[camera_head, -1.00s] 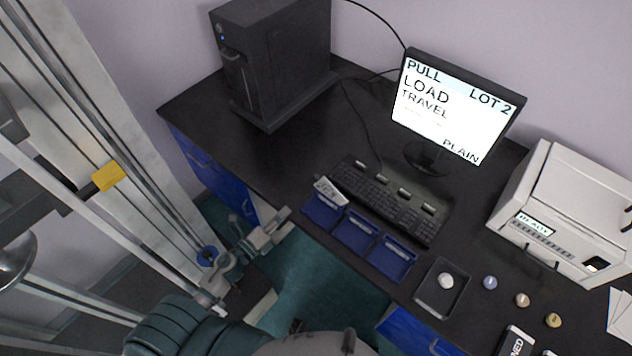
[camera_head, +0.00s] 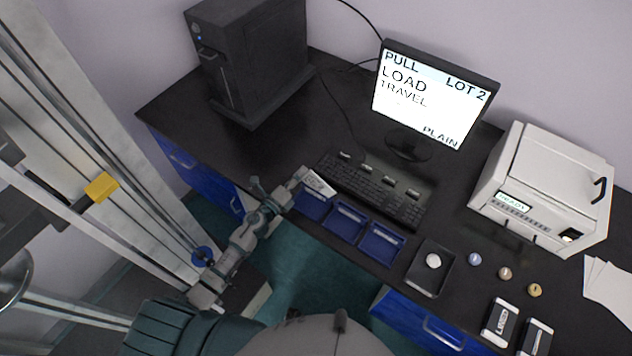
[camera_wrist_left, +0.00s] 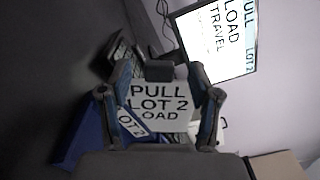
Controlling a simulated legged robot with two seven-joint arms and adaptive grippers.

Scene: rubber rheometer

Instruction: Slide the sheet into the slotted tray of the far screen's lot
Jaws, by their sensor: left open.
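The far screen (camera_head: 432,95) on the desk reads PULL, LOT 2, LOAD, TRAVEL, PLAIN. Three blue slotted trays stand in a row along the desk's front edge: left (camera_head: 310,204), middle (camera_head: 346,222) and right (camera_head: 381,244). A white printed sheet (camera_head: 320,184) stands at the back of the left tray. In the left wrist view the sheet (camera_wrist_left: 160,103) reads PULL LOT 2 and stands between my open fingers; a LOT 2 label (camera_wrist_left: 132,123) shows beside it. My left gripper (camera_head: 303,176) is at the sheet's left edge; contact is unclear. My right gripper is out of view.
A keyboard (camera_head: 375,190) lies behind the trays. A computer tower (camera_head: 248,62) stands at the back left. A black dish (camera_head: 430,270) with a white piece, several small round pieces and a white instrument (camera_head: 545,188) are at the right. Metal uprights (camera_head: 90,170) stand at the left.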

